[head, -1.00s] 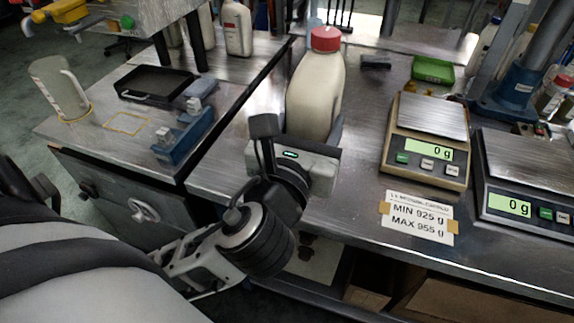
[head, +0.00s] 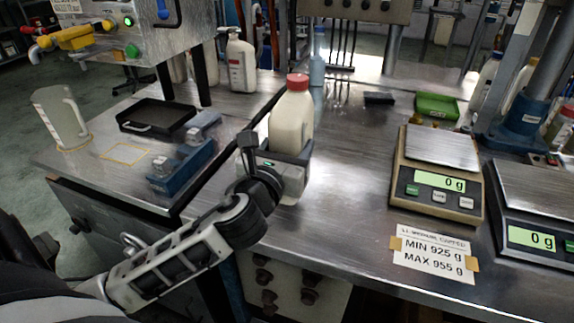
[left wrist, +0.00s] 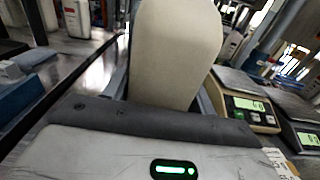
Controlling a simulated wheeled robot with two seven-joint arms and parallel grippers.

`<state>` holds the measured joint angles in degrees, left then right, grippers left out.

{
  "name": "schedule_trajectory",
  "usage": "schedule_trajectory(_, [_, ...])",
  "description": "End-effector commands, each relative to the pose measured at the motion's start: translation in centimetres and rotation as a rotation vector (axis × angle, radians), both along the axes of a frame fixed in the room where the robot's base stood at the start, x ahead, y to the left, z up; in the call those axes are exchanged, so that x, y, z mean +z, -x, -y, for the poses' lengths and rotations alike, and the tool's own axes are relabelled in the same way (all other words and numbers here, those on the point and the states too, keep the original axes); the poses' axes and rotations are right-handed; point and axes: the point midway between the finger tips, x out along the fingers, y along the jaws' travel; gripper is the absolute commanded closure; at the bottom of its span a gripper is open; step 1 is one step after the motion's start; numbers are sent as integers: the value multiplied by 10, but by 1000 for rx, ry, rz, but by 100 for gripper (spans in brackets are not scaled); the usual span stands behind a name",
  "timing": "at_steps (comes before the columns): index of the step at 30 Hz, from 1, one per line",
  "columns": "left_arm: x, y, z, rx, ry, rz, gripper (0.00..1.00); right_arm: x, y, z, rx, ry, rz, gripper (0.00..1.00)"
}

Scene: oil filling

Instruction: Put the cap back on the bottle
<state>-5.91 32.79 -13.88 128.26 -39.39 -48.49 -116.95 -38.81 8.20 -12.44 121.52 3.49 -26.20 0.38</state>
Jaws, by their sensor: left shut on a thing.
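A cream bottle (head: 290,122) with a red cap (head: 297,81) on its top stands upright in the head view. My left gripper (head: 284,152) is shut around the bottle's lower body. The bottle fills the upper middle of the left wrist view (left wrist: 172,50), where its top and cap are out of frame. The bottle is at the left part of the metal table; I cannot tell whether its base touches the surface. My right gripper is not in view.
A scale (head: 437,198) reading 0 g stands to the right, with a second scale (head: 535,239) beyond it. A printed label (head: 434,256) lies in front. A blue holder (head: 181,168), black tray (head: 157,116) and clear jug (head: 61,117) are on the left bench. The table between bottle and scale is clear.

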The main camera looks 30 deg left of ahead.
Motion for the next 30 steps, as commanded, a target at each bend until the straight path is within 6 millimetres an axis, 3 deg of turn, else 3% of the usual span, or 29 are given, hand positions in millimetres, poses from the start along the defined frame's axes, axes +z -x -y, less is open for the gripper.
schedule_trajectory(10, [0, -2, -1, -1, 0, 6, 100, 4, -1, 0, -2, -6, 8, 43])
schedule_trajectory(19, [-38, -6, -8, 1, 2, 3, 100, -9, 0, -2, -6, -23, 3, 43])
schedule_trajectory(30, [-41, -6, -8, -1, -1, 5, 100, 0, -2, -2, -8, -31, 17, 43])
